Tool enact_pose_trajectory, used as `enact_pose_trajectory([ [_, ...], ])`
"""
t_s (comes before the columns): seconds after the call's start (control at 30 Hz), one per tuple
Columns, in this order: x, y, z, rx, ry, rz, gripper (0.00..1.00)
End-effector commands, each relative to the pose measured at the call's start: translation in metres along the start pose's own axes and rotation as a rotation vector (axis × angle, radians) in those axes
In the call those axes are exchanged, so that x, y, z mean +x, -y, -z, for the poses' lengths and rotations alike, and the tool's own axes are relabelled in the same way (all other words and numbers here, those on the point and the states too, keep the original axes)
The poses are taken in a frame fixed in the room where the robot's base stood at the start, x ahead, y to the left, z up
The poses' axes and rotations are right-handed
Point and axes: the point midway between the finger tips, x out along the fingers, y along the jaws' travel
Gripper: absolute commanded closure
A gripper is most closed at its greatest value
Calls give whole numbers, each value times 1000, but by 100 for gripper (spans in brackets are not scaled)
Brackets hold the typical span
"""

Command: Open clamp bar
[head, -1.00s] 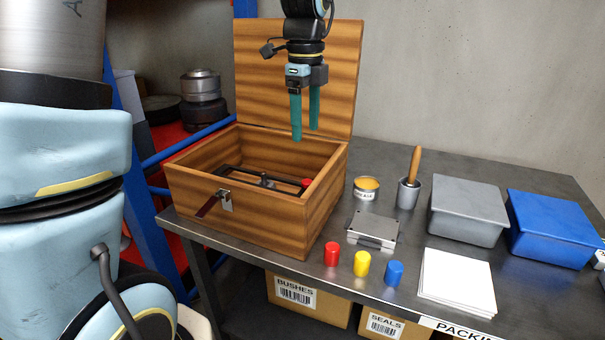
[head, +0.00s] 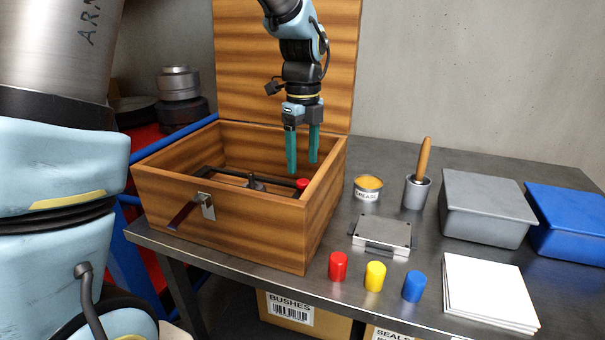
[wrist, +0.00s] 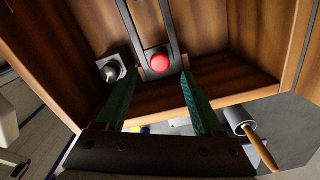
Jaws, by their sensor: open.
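The wooden box (head: 240,225) stands on the bench with its lid (head: 290,60) raised. Inside it is the dark clamp bar (head: 224,173), with a red knob (head: 302,184) at its right end. The wrist view shows the knob (wrist: 160,62) and the bar's dark frame (wrist: 130,22). My gripper (head: 302,166) is open and empty, pointing down over the right part of the box, above the knob. In the wrist view, the knob appears between the fingertips of my gripper (wrist: 160,74), apart from both. The front wall hides the lower inside of the box.
A metal spindle part (head: 255,184) is in the box beside the bar. A metal latch (head: 208,206) is on the front wall. Right of the box are a grease tin (head: 367,189), a brush pot (head: 416,192), a flat metal case (head: 381,234), three coloured cylinders and lidded bins (head: 487,207).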

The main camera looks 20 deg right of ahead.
Motion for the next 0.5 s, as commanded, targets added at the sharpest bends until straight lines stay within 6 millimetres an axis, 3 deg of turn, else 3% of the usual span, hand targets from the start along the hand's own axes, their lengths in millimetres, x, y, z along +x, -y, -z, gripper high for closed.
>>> enact_pose_trajectory([
  [0.23,37,-1,0,0,-1,-3,31],
  [0.5,48,0,0,0,0,1,31],
])
